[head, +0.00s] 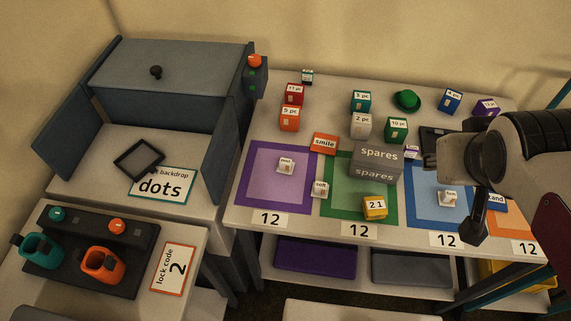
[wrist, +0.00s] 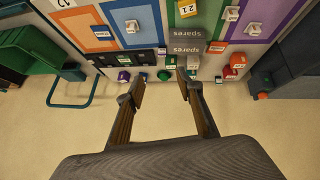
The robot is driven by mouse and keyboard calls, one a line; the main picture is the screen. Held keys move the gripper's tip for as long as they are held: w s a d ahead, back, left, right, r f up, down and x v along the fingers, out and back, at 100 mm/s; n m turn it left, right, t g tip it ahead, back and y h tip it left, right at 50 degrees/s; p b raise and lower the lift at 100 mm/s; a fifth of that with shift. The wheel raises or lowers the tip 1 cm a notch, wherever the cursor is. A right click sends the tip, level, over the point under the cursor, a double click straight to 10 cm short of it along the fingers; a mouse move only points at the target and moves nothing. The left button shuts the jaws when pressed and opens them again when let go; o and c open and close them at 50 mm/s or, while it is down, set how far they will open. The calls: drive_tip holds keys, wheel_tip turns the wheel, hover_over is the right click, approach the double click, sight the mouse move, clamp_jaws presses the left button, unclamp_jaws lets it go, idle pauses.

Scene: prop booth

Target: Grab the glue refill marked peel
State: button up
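Small white blocks with short printed words stand on the table mats. One (head: 285,166) is on the purple mat, one (head: 320,189) sits between the purple and green mats, and one (head: 449,198) is on the blue mat. The middle one seems to read "soft"; I cannot surely read "peel" on any of them. They also show at the top of the wrist view, over the purple mat (wrist: 253,29), beside it (wrist: 231,14) and over the blue mat (wrist: 132,26). My gripper (wrist: 160,84) is open and empty, above the table's right side.
A grey "spares" box (head: 376,163) stands behind the green mat, with a yellow "21" block (head: 375,208) in front. Several coloured boxes, a green hat (head: 406,100) and an orange "smile" block (head: 324,143) fill the back. A grey booth (head: 165,90) stands left.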

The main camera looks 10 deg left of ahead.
drive_tip(key=w+a+f+n+t+y, duration=0.1)
drive_tip(key=w+a+f+n, duration=0.15)
drive_tip(key=w, duration=0.55)
drive_tip(key=w+a+f+n+t+y, duration=0.1)
drive_tip(key=w+f+n, duration=0.15)
drive_tip(key=w, duration=0.45)
drive_tip(key=w+a+f+n+t+y, duration=0.1)
drive_tip(key=w+a+f+n+y, duration=0.15)
drive_tip(key=w, duration=0.55)
drive_tip(key=n+g+y, duration=0.7)
drive_tip(key=y, duration=0.2)
approach(286, 164)
drive_tip(key=shift+w+a+f, duration=0.3)
drive_tip(key=shift+w+a, duration=0.05)
drive_tip(key=shift+w, duration=0.25)
drive_tip(key=shift+w+a+f, duration=0.3)
drive_tip(key=shift+w+a, duration=0.05)
drive_tip(key=shift+w, duration=0.3)
drive_tip(key=shift+s+a+f+g, duration=0.2)
drive_tip(key=shift+s+a+g, duration=0.1)
drive_tip(key=shift+s, duration=0.25)
